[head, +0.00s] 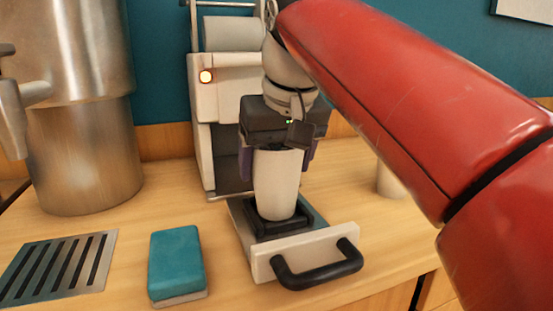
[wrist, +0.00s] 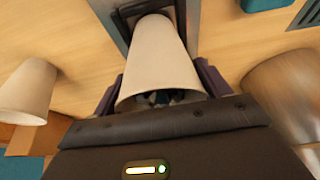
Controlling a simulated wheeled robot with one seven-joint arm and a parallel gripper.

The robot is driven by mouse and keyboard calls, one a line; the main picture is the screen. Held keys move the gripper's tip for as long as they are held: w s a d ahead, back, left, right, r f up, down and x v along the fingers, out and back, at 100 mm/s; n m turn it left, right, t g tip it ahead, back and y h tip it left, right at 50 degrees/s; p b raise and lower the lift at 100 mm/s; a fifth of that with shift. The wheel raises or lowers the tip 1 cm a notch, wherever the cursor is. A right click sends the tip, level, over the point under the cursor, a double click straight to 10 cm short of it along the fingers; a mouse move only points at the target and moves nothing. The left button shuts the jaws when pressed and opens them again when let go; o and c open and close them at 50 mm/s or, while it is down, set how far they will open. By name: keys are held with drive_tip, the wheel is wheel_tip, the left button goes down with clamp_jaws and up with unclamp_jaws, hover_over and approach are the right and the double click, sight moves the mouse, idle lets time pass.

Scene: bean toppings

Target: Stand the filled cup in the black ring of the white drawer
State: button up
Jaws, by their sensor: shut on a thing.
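The pale cup (head: 277,185) is upright at the open white drawer (head: 306,249). Its base is at the black ring (head: 258,226); I cannot tell whether it rests fully inside. My gripper (head: 279,158) is shut on the cup near its rim, from above. In the wrist view, the cup (wrist: 160,60) is between the two purple fingers (wrist: 158,85), with dark contents inside its mouth. The black ring (wrist: 135,12) is partly hidden behind the cup there.
A white machine (head: 203,130) stands behind the drawer. A teal sponge (head: 175,257) and a slotted metal grate (head: 60,265) lie to the left, near a large metal container (head: 85,150). Another pale cup (wrist: 25,90) stands apart; it is mostly hidden behind my red arm in the head view.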

drive_tip(key=shift+f, duration=0.4)
idle(0.3)
drive_tip(key=o, duration=1.3)
